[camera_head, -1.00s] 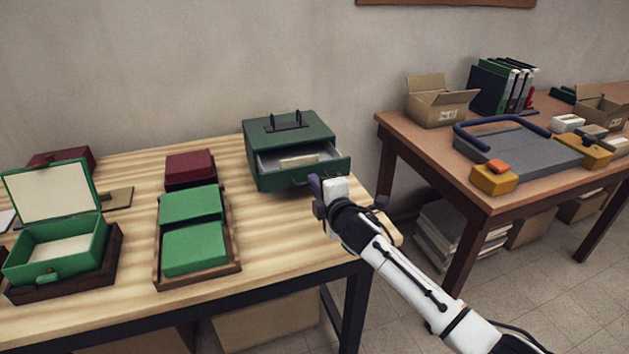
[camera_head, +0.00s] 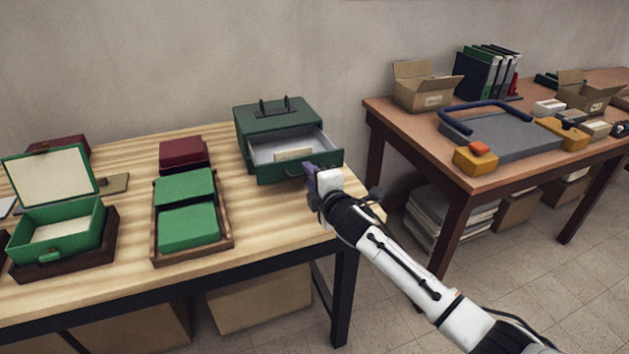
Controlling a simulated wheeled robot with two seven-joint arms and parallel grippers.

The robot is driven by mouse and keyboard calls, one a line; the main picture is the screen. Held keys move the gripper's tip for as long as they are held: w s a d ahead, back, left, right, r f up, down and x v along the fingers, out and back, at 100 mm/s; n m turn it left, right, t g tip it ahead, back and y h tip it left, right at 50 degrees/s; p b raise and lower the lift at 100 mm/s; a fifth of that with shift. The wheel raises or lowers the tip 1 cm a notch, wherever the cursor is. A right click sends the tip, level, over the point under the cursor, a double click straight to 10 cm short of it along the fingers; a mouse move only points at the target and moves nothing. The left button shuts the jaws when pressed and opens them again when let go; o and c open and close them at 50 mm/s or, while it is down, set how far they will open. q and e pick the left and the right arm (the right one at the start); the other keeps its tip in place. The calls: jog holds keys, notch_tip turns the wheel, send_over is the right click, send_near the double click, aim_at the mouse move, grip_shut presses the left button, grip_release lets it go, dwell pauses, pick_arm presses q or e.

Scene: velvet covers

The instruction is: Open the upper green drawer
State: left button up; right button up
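The green drawer cabinet (camera_head: 262,117) stands at the back right of the striped wooden table. Its upper drawer (camera_head: 322,148) is pulled well out toward me, and a pale card (camera_head: 293,154) shows inside its grey interior. A lower green front shows under the drawer, partly in shadow. My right gripper (camera_head: 312,178) is at the drawer's front, by the handle; its fingers are largely hidden behind its own white body, so I cannot tell whether they touch or grasp the handle. My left gripper is not in view.
On the table are an open green box (camera_head: 60,240), a wooden tray (camera_head: 228,240) with two green boxes, and a dark red box (camera_head: 183,152). A second table (camera_head: 402,128) at the right holds a paper trimmer, a cardboard box and binders. A gap separates the tables.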

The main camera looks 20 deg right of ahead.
jog(key=v, duration=1)
jog(key=shift+p, duration=0.3)
jog(key=s+a+f+m+g+y, duration=0.1)
jog(key=s+a+f+m+g, duration=0.1)
jog(key=s+f+m, duration=0.4)
jog(key=s+a+f+m+g, duration=0.1)
jog(key=s+a+f+g, duration=0.1)
jog(key=s+f, duration=0.75)
jog(key=s+f+m+g, duration=0.1)
jog(key=s+f+m, duration=0.3)
jog(key=s, duration=0.5)
jog(key=s+a+f+m+g, duration=0.1)
jog(key=s+f+m+g, duration=0.1)
jog(key=s+f+m, duration=0.3)
jog(key=s+f, duration=0.2)
jog(key=s, duration=0.2)
jog(key=shift+m+y, duration=0.3)
jog(key=shift+y, duration=0.1)
